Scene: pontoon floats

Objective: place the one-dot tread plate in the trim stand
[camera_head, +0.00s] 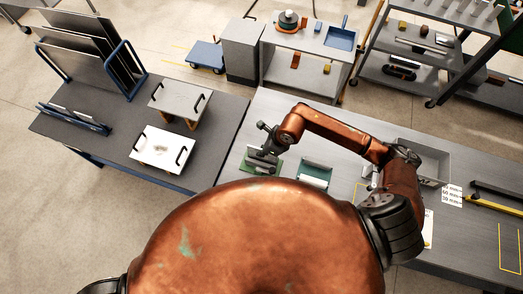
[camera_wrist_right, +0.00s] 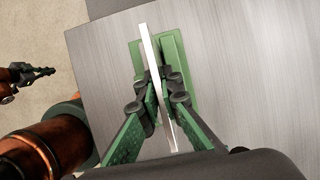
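My right gripper (camera_wrist_right: 160,98) is shut on a thin pale plate (camera_wrist_right: 149,50), which I see edge-on in the right wrist view. Its face and any dots are hidden, so I cannot tell if it is the one-dot tread plate. Behind it lies a green base (camera_wrist_right: 178,60) on the grey table, perhaps the trim stand. I cannot tell whether the plate touches it. In the head view the right gripper (camera_head: 262,158) is over this green base (camera_head: 271,169). My left gripper (camera_wrist_right: 43,72) is small at the left of the wrist view, its opening unclear.
A green-and-white tray (camera_head: 315,175) lies right of the gripper. A grey bin (camera_head: 432,165) stands farther right. A dark table (camera_head: 215,145) at left holds a white handled panel (camera_head: 150,157), a grey handled panel (camera_head: 180,98) and a blue rack (camera_head: 126,72).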

